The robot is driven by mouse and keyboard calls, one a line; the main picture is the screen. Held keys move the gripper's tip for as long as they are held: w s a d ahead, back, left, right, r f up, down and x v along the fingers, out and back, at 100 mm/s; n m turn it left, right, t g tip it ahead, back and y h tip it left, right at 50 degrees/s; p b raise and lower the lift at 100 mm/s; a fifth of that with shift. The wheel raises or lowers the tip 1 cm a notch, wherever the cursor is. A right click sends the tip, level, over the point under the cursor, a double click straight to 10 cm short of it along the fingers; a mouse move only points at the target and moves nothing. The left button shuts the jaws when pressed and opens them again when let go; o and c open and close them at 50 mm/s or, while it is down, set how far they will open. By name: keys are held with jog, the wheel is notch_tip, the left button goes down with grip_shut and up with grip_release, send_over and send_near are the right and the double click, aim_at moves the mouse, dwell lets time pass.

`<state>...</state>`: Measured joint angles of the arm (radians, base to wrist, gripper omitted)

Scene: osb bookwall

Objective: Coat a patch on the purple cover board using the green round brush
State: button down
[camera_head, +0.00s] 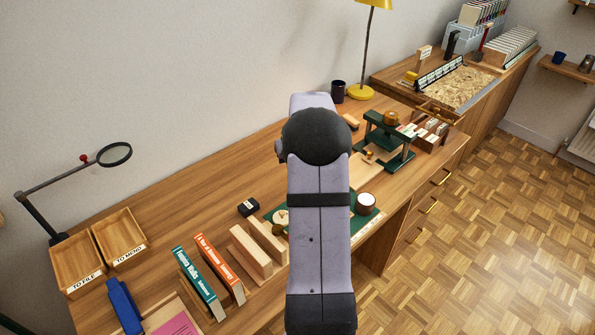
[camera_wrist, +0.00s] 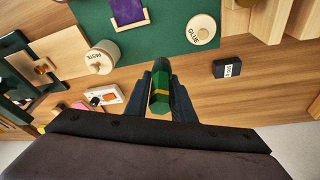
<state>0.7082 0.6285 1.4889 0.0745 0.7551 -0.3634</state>
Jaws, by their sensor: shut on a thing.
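In the wrist view my gripper (camera_wrist: 164,84) is shut on a green handle with a yellow band, which appears to be the green round brush (camera_wrist: 160,102). The bristles cannot be made out. A purple board (camera_wrist: 91,16) lies on the green mat (camera_wrist: 165,48) at the top of the wrist view, cut off by the frame edge. The gripper is apart from the board. In the head view my arm hides the gripper, the brush and the purple board; parts of the green mat (camera_head: 364,222) show.
A small black labelled block (camera_wrist: 227,68) lies on the bench, also visible in the head view (camera_head: 248,207). Upright books (camera_head: 198,283), wooden blocks (camera_head: 251,252) and a green press (camera_head: 386,140) stand around.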

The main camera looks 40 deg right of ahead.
jog(key=s+d+r+g+h+p, duration=0.1)
jog(key=s+d+g+h+p, duration=0.2)
jog(key=s+d, duration=1)
jog(key=shift+s+r+n+g+p, duration=0.4)
jog(key=shift+g+p, duration=0.8)
jog(key=shift+p, duration=1.4)
jog(key=shift+d, duration=0.1)
jog(key=shift+f, duration=0.15)
jog(key=shift+f+b, duration=2)
jog(key=shift+f, duration=0.85)
jog(key=shift+f+b, duration=0.4)
jog(key=shift+f, duration=0.1)
